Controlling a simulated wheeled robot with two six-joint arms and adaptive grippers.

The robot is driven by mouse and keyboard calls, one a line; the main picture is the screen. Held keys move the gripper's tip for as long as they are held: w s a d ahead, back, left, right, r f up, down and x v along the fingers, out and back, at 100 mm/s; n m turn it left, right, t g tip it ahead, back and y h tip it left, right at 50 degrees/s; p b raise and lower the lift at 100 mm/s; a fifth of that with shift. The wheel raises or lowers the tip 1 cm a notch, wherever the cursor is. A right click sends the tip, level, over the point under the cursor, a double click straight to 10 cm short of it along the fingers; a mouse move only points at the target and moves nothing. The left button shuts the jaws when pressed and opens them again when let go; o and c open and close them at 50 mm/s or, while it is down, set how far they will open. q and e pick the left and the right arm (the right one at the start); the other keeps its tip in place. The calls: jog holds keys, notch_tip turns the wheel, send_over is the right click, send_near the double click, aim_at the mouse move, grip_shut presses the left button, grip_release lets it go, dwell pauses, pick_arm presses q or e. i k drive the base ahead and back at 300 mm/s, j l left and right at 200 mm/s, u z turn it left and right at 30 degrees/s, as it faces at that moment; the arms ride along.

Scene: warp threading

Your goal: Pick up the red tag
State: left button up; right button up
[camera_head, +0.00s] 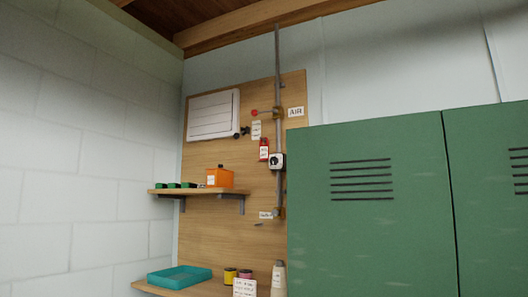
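A small red tag (264,150) with a white label patch hangs on the wooden wall panel, just left of the vertical grey pipe. It is close above and left of a white box with a dark dial on the pipe. The writing on it is too small to read. Neither of my grippers shows in the head view.
Green lockers (375,210) fill the right side and stand close to the tag's right. An upper shelf (200,191) holds an orange box (219,177) and green trays. A lower shelf bears a teal tray (179,277), spools and a cone. A pipe (278,90) runs upward.

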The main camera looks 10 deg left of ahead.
aim_at(264, 150)
jog(key=i+j+z, duration=0.1)
jog(key=j+z, duration=0.65)
jog(key=z, duration=0.15)
jog(key=j+z, duration=0.45)
